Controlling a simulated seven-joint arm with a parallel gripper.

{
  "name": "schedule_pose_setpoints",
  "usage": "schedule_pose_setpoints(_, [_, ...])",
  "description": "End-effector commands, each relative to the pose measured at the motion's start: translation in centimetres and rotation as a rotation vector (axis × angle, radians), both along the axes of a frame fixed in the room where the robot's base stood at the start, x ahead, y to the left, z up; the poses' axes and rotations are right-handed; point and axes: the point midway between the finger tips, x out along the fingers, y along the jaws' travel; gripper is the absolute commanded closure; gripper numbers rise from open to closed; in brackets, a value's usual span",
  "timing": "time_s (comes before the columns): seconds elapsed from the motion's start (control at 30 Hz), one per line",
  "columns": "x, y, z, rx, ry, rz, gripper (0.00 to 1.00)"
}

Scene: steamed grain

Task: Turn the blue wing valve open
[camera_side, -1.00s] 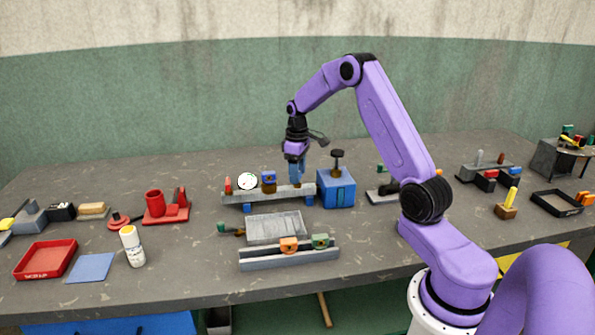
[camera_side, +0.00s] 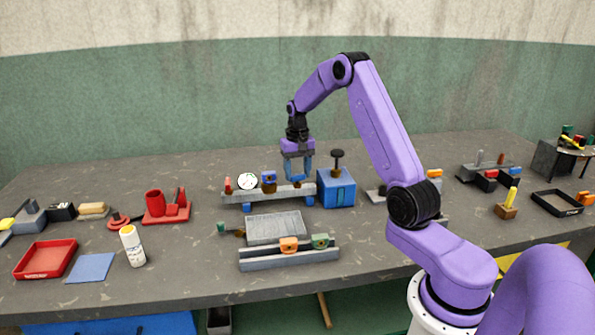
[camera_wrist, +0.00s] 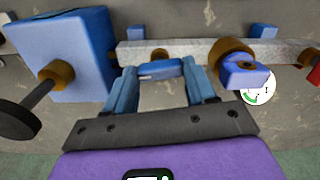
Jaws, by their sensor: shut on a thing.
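A grey rail (camera_side: 240,198) carries the valves in the middle of the bench. My gripper (camera_side: 297,178) points down over its right end, and the wrist view shows its two blue fingers (camera_wrist: 157,85) on either side of a blue wing valve (camera_wrist: 160,70). The fingers are shut on the ends of its wing, which lies across the gap between them. A brass part shows just behind it. A second blue wing handle on a brass body (camera_wrist: 245,72) stands apart on the same rail, next to a white round gauge (camera_side: 247,181).
A blue box (camera_side: 336,188) with a black knob (camera_side: 337,154) on a brass stem stands close to the rail's right end. A grey tray (camera_side: 276,228) and another rail (camera_side: 288,258) with orange and green parts lie in front. Bare bench lies behind.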

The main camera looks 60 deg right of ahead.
Motion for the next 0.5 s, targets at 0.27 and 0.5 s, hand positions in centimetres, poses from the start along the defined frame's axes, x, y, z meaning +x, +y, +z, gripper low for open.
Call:
schedule_pose_setpoints(0.27, [0.15, -0.04, 0.19, -0.003, -0.005, -0.124, 0.75])
schedule_pose_setpoints(0.5, [0.15, -0.07, 0.2, -0.002, -0.006, -0.163, 0.75])
